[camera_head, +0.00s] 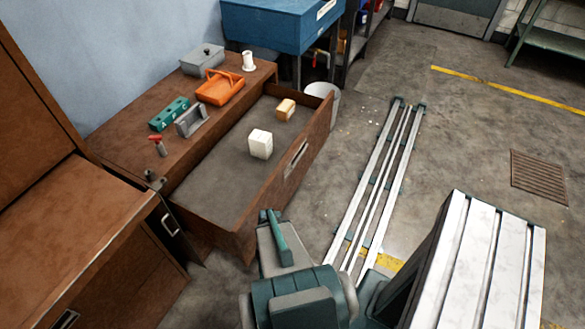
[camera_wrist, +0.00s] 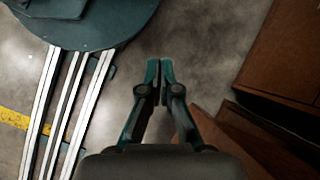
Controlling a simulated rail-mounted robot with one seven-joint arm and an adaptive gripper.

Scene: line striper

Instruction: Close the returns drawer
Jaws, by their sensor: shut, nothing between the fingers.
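The returns drawer (camera_head: 210,182) is a wide brown drawer that stands pulled far out of the brown cabinet in the head view. Its front panel (camera_head: 310,138) faces right and carries a metal handle (camera_head: 297,159). A white block (camera_head: 260,144) and a small tan block (camera_head: 285,109) lie inside it. My gripper (camera_head: 268,214) is by the near corner of the drawer front; whether it touches cannot be told. In the wrist view my gripper (camera_wrist: 160,66) is shut and empty, pointing over grey floor, with brown panels to the right.
On the cabinet top are an orange basket (camera_head: 220,88), a grey box (camera_head: 202,59), a white spool (camera_head: 248,61), a green block (camera_head: 169,114) and a red-handled tool (camera_head: 157,144). A white bucket (camera_head: 322,105) stands behind the drawer front. Floor rails (camera_head: 378,185) run right of the drawer.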

